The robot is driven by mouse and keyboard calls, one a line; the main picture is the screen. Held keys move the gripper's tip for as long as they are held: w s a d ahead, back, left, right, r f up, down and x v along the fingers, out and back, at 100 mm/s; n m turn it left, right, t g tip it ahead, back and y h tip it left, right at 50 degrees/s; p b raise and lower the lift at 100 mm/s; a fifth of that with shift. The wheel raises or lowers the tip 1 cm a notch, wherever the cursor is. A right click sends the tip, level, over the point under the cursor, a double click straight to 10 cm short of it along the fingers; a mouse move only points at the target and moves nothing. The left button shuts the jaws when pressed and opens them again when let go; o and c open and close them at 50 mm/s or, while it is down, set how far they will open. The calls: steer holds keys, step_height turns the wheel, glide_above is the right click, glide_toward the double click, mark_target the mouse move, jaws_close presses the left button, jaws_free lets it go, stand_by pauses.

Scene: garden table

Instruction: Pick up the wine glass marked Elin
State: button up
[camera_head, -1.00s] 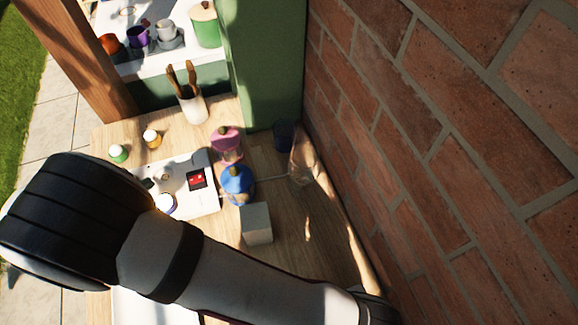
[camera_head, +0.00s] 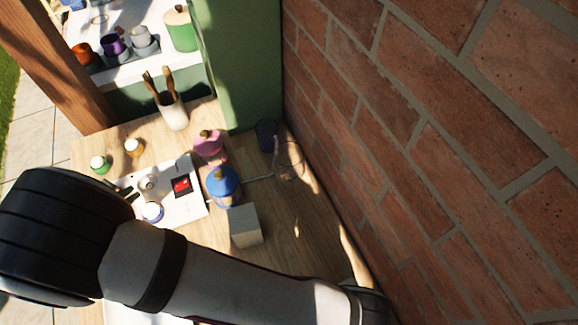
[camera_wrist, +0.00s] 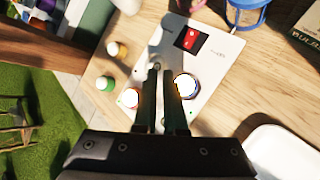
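A clear, thin glass (camera_head: 290,162) stands at the table's far right corner by the brick wall in the head view. It may be a wine glass; no name mark is readable on it. A faint clear outline (camera_head: 98,19) on the white shelf at upper left may be another glass. My gripper (camera_wrist: 162,70) shows in the wrist view with a narrow gap between its fingers and nothing clearly held. It points over the white board (camera_wrist: 215,65). In the head view my arm covers the front of the table and the gripper is hidden.
A blue lantern-like jar (camera_head: 222,187), a pink-lidded jar (camera_head: 209,146), a dark cup (camera_head: 266,135) and a pale box (camera_head: 245,226) stand near the clear glass. Small jars (camera_wrist: 105,83) crowd the board. A white tray (camera_wrist: 285,150) lies right. The brick wall (camera_head: 430,150) bounds the right.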

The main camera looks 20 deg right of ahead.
mark_target(300, 157)
steer(key=o, duration=1.4)
steer(key=d+r+m+g+h, duration=0.1)
steer(key=d+h, duration=0.1)
steer(key=d, duration=0.4)
steer(key=d+m+g+h, duration=0.1)
steer(key=d+g+h, duration=0.1)
steer(key=d, duration=0.3)
steer(key=d+r+g+h, duration=0.1)
steer(key=d+h, duration=0.2)
steer(key=d, duration=0.3)
steer(key=shift+s+d+r+m, duration=0.15)
steer(key=shift+d+r+m, duration=0.15)
steer(key=shift+m, duration=0.1)
steer(key=s+d+f+g, duration=0.1)
steer(key=d+f, duration=0.1)
steer(key=d, duration=0.4)
steer(key=s+d+f+m+g+h, duration=0.1)
steer(key=d+g, duration=0.1)
steer(key=d, duration=0.5)
steer(key=s+d+f+g+h, duration=0.1)
steer(key=d+f, duration=0.1)
steer(key=d, duration=0.4)
steer(key=shift+s+d+f, duration=0.3)
